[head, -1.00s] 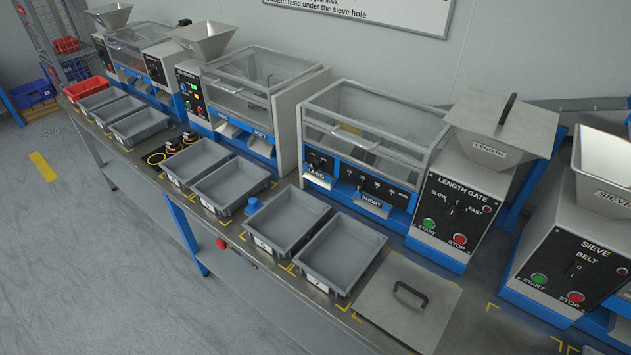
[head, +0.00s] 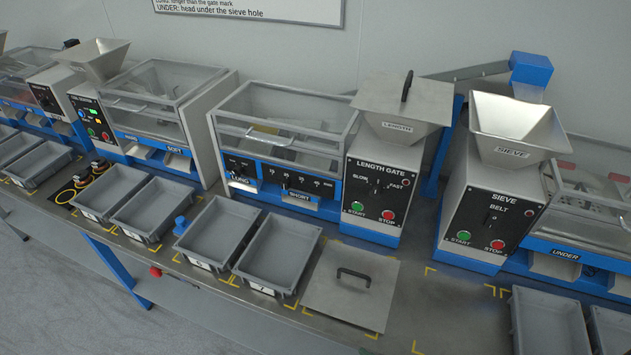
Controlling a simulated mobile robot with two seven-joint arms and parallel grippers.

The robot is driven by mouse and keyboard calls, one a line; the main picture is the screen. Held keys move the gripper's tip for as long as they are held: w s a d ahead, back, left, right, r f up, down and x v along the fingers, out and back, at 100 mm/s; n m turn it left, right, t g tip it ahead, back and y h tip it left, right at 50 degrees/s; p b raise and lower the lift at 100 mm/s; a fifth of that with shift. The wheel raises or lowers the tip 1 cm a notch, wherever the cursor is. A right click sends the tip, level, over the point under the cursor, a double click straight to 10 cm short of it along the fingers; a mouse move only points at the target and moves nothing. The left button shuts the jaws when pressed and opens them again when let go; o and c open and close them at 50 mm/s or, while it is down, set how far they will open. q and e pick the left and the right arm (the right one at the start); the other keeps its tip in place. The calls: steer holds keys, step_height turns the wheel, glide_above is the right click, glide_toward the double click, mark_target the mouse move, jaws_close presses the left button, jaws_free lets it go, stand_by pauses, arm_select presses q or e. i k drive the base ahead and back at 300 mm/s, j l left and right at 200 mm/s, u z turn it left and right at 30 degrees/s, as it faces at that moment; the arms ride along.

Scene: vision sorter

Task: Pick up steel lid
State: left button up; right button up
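A flat square steel lid (head: 343,300) with a black handle (head: 354,272) lies on the bench, right of the grey trays. A second steel lid (head: 384,97) with a black handle rests on top of the hopper marked LENGTH, above the LENGTH GATE machine (head: 378,197). Neither of my grippers shows in the head view.
Grey trays (head: 277,256) stand left of the lying lid, with a small blue object (head: 180,226) beside them. The SIEVE machine (head: 487,215) with its open hopper (head: 510,145) stands to the right. Bare bench (head: 425,315) lies right of the lid. More grey trays (head: 548,322) are at the lower right.

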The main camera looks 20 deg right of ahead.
mark_target(356, 286)
steer(key=i+l+z, duration=0.1)
steer(key=z, duration=0.7)
steer(key=l+u, duration=0.3)
steer(key=k+l+u, duration=0.25)
steer(key=i, duration=0.1)
